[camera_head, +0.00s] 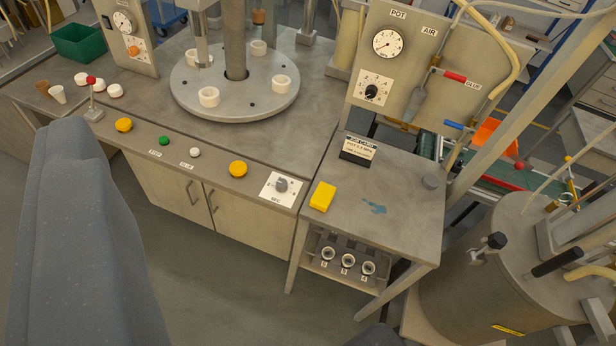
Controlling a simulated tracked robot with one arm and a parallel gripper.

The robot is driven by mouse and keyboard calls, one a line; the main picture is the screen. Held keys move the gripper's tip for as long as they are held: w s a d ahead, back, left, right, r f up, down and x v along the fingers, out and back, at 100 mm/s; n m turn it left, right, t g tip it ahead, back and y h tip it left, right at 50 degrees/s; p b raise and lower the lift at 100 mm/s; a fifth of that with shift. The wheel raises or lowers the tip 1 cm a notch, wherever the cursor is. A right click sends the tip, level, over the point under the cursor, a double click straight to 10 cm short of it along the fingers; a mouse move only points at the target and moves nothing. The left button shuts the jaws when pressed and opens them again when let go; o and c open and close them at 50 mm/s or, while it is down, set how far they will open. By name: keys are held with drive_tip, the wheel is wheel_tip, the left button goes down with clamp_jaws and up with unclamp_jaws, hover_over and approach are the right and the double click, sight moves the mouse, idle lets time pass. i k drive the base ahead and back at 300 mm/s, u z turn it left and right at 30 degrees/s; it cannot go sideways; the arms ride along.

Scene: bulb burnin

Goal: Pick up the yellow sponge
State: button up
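The yellow sponge (323,196) is a small yellow block. It lies on the left front part of the grey metal side table (400,208), near its left edge. Nothing covers it. A large dark grey shape fills the lower left of the picture and looks like part of my own arm. My gripper's fingers do not show in this view, so its opening and anything in it are hidden.
A job card stand (358,151) is behind the sponge, and a blue smear (374,207) is to its right. A dial plate (280,187) sits on the bench to its left. A large metal tank (490,270) stands at right. Floor is clear in front.

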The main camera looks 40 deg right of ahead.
sight(321, 199)
drive_tip(key=z, duration=0.45)
drive_tip(key=i, duration=0.9)
drive_tip(key=z, duration=0.7)
